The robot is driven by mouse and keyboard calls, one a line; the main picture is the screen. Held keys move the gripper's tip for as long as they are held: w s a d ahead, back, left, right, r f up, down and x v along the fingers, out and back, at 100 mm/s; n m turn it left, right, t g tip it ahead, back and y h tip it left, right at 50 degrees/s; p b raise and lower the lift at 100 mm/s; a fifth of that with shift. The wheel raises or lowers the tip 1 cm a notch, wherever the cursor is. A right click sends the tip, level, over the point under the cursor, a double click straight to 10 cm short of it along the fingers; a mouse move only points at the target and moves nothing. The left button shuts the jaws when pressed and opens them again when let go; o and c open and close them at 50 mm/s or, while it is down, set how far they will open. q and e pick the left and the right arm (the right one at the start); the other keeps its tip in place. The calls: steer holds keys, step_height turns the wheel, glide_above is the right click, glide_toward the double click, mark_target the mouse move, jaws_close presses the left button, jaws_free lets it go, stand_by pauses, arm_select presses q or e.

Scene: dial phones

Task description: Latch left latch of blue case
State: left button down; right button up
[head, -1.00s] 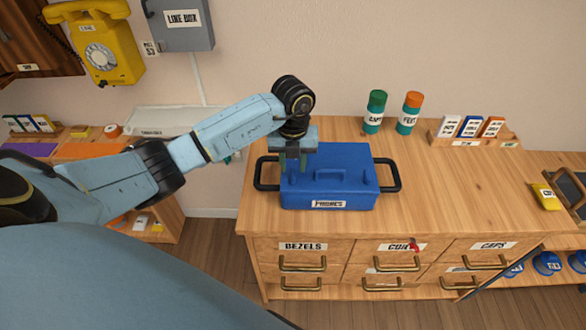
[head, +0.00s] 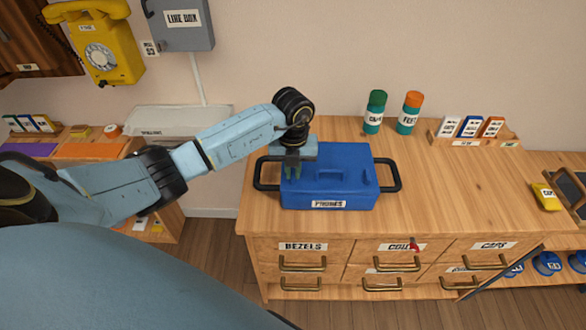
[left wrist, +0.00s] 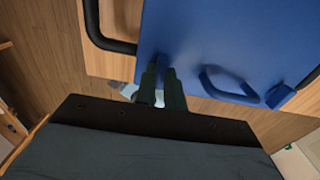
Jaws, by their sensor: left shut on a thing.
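The blue case (head: 335,188) with a "PHONES" label stands upright on the wooden cabinet top, its lid down. My left gripper (head: 292,170) points down over the left part of the lid, its fingers close together on the left latch, which they mostly hide. In the left wrist view the two dark fingers (left wrist: 160,85) are nearly together at the lid. The right latch (head: 366,176) is a small blue tab standing on the lid; it also shows in the left wrist view (left wrist: 280,95). My right gripper is out of view.
The case has black side handles (head: 264,174) and a blue lid handle (head: 332,172). Green-capped (head: 375,112) and orange-capped (head: 409,113) jars and a card rack (head: 474,131) stand behind. The cabinet top right of the case is clear.

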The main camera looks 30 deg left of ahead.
arm_select(q)
steer(key=shift+m, duration=0.4)
steer(key=m+b, duration=0.1)
steer(key=m, duration=0.2)
steer(key=shift+m, duration=0.3)
steer(key=m+b, duration=0.2)
steer(key=m, duration=0.2)
steer(key=shift+m, duration=0.3)
steer(key=m+b, duration=0.2)
steer(key=m, duration=0.2)
steer(key=shift+m+b, duration=0.3)
steer(key=shift+b, duration=0.05)
steer(key=shift+m+b, duration=1)
steer(key=shift+m, duration=1.2)
steer(key=c, duration=1.5)
jaws_free()
